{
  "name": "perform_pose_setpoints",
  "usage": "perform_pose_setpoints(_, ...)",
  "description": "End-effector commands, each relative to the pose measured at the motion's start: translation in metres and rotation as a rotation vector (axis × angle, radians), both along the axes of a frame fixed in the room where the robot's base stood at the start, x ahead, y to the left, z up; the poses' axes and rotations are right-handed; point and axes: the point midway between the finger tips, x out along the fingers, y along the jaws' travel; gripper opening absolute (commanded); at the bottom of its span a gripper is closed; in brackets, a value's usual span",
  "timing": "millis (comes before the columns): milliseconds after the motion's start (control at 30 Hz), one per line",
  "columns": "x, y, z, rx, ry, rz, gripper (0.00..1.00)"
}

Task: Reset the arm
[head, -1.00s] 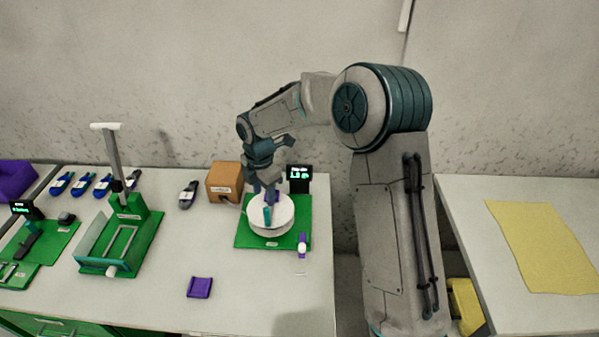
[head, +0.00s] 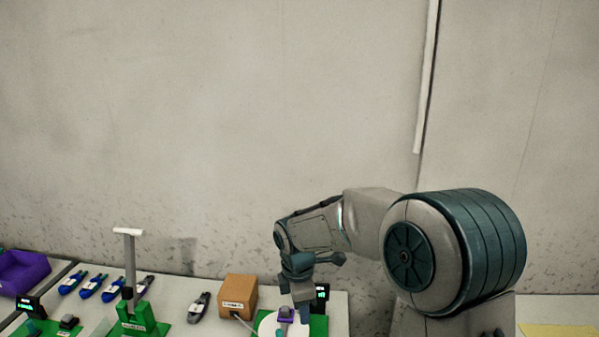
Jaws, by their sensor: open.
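My gripper (head: 303,311) is at the lower middle of the head view, pointing down over the green station with the white round plate (head: 268,323). Its fingers are small and partly cut off by the bottom edge of the picture. My arm reaches in from the right, bent at the elbow. No blue cable can be made out for certain.
An orange-brown box (head: 238,296) and a small black display (head: 321,293) stand near the gripper. A green stand with a tall post (head: 130,265), several blue-and-black tools (head: 90,286) and a purple bin (head: 22,272) are at left. A yellow sheet (head: 556,330) lies at right.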

Motion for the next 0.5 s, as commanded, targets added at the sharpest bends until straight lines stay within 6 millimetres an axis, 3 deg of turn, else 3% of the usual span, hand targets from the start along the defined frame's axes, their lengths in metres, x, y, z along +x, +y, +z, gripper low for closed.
perform_pose_setpoints(200, -0.035, -0.039, 0.036, 0.008, -0.074, -0.320, 0.44)
perform_pose_setpoints(500, -0.092, -0.084, 0.070, 0.074, -0.166, -0.772, 0.44)
